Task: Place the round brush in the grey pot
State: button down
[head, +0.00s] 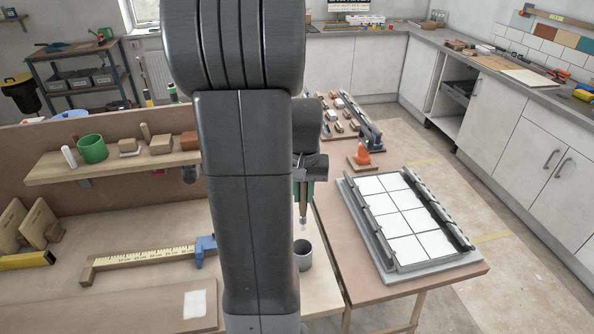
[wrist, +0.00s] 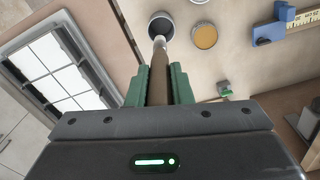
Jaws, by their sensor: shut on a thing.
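My gripper (head: 303,175) has green fingers and is shut on the round brush (head: 303,208), which has a brown handle and a pale tip. The brush hangs roughly upright with its tip down, above the grey pot (head: 303,262). In the wrist view, the brush (wrist: 159,75) runs between the green fingers of my gripper (wrist: 161,85), and its tip overlaps the near rim of the grey pot (wrist: 161,23). In the head view the tip shows above the pot's rim. My own arm hides the pot's left surroundings in the head view.
A tray of white tiles (head: 374,187) lies on the right table. An orange object (head: 363,156) stands behind it. A tin with orange contents (wrist: 205,37) sits near the pot. A measuring rule with a blue end (head: 205,244) lies left of my arm. A shelf (head: 105,167) holds a green cup (head: 92,149).

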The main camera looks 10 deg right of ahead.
aim_at(303, 200)
jog(key=shift+w+f, duration=0.1)
jog(key=shift+w, duration=0.4)
jog(key=shift+s+f+b, duration=0.2)
jog(key=shift+f+b, duration=0.6)
notch_tip(303, 200, down, 14)
jog(key=b, duration=1.1)
jog(key=shift+w, duration=0.1)
jog(key=c, duration=1.2)
grip_release()
notch_tip(303, 200, up, 13)
jog(key=p, duration=1)
jog(key=shift+f, duration=0.1)
jog(key=shift+f, duration=0.2)
